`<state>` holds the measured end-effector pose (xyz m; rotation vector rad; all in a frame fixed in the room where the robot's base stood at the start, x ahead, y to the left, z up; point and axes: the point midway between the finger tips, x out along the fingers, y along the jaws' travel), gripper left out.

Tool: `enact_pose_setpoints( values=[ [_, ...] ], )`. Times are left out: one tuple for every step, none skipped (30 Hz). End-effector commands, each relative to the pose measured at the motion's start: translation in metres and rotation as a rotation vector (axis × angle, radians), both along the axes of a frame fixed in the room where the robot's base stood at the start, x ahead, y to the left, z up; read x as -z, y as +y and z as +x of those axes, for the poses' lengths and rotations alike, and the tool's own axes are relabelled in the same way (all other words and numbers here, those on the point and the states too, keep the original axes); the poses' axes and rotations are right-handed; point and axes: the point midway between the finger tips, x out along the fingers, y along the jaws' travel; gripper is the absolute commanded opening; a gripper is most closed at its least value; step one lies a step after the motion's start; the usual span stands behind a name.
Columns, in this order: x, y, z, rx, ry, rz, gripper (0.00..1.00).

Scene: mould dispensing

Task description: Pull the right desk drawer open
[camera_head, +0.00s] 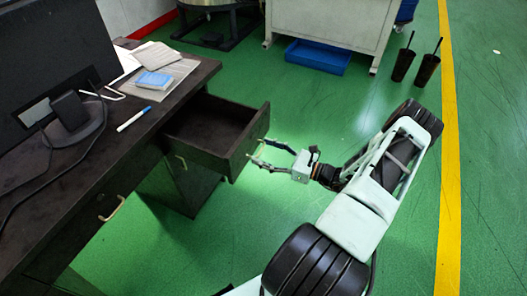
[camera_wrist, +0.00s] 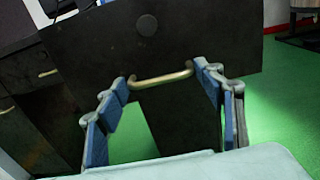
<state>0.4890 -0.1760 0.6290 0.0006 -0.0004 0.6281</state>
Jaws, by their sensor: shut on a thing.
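The right desk drawer (camera_head: 246,140) is dark and stands pulled out from the desk (camera_head: 126,150), with its empty-looking inside visible from above. In the wrist view its dark front panel (camera_wrist: 205,38) fills the upper middle, with a brass-coloured bar handle (camera_wrist: 162,79) across its lower part. My gripper (camera_head: 259,152) is at the drawer front. In the wrist view its blue-padded fingers (camera_wrist: 162,80) are at the two ends of the handle, shut on it. The exact contact at the fingertips is small and hard to make out.
The desk top holds a monitor (camera_head: 50,60), a blue box (camera_head: 154,80), a pen (camera_head: 134,118) and papers. Another handle (camera_head: 112,208) is on the desk's left front. Green floor is clear beyond the drawer. A blue bin (camera_head: 318,57) and two dark containers stand farther back.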

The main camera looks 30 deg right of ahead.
Motion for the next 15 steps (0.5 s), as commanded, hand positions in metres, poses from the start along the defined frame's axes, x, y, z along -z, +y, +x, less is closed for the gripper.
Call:
enact_pose_setpoints(
  values=[
    [0.0006,0.0007,-0.0005,-0.002,0.000,-0.001,0.19],
    [0.0006,0.0007,-0.0005,-0.002,0.000,-0.001,0.64],
    [0.0006,0.0007,-0.0004,-0.002,0.000,-0.001,0.67],
    [0.0006,0.0007,-0.0004,-0.002,0.000,-0.001,0.67],
    [0.0005,0.0007,-0.0002,-0.002,0.000,-0.001,0.67],
    [0.0005,0.0006,-0.0002,-0.002,0.000,-0.001,0.67],
    [0.0005,0.0006,-0.0002,-0.002,0.000,-0.001,0.67],
    [0.0004,0.0006,-0.0001,-0.001,0.000,-0.001,0.67],
    [0.0004,0.0005,0.0000,-0.001,0.000,-0.001,0.67],
    [0.0004,0.0004,-0.0001,-0.001,0.000,-0.001,0.67],
    [0.0004,0.0000,-0.0003,-0.001,0.000,-0.001,0.67],
    [0.0004,-0.0009,-0.0013,0.000,0.000,-0.001,0.67],
    [0.0004,-0.0022,-0.0027,0.000,0.000,-0.001,0.67],
    [0.0004,-0.0038,-0.0046,0.001,0.000,-0.001,0.67],
    [0.0005,-0.0067,-0.0082,0.001,0.001,-0.002,0.67]
  ],
)
